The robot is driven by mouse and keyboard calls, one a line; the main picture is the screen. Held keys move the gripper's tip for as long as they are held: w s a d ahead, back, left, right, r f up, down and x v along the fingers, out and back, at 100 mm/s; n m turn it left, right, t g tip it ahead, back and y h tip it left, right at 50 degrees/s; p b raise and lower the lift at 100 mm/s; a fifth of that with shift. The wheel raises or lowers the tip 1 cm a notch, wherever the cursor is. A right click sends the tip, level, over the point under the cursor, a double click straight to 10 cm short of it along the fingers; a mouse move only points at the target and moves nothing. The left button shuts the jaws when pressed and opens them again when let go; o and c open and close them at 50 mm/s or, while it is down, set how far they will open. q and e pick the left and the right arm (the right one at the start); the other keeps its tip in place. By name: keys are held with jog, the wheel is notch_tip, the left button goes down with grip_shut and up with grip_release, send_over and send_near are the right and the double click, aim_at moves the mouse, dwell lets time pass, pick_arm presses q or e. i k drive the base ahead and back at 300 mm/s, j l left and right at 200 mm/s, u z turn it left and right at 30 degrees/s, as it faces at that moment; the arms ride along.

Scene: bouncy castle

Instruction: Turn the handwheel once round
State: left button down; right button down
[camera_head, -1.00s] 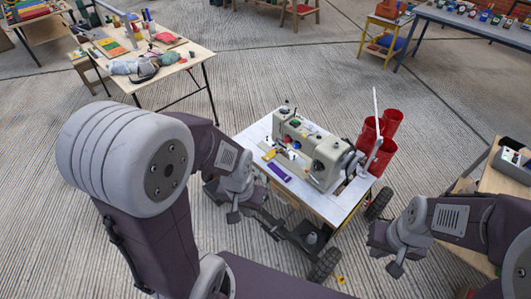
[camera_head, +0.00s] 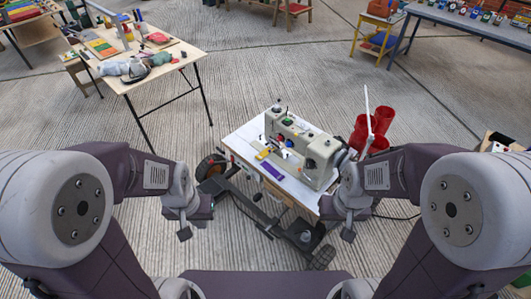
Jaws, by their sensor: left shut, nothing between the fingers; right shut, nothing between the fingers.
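A beige sewing machine (camera_head: 300,148) stands on a white-topped wheeled cart (camera_head: 243,140). The dark handwheel (camera_head: 341,160) is at the machine's right end, partly hidden beside my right arm. My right gripper (camera_head: 347,234) is shut and empty, pointing down in front of the cart's right corner, below the handwheel in the picture. My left gripper (camera_head: 184,233) is shut and empty, left of the cart and apart from it.
Red buckets (camera_head: 360,132) stand behind the machine's right end, near a thin white upright piece (camera_head: 367,108). A purple strip (camera_head: 272,171) lies on the cart top. A wooden table (camera_head: 130,80) with craft things is at the back left. Ribbed floor between is clear.

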aim_at(337, 157)
jog(key=l+u, duration=0.2)
jog(key=l, duration=0.2)
jog(key=k+l+u, duration=0.2)
jog(key=l, duration=0.15)
jog(key=l+u, duration=0.2)
jog(key=l, duration=0.2)
jog(key=k+l+u, duration=0.2)
jog(key=l, duration=0.15)
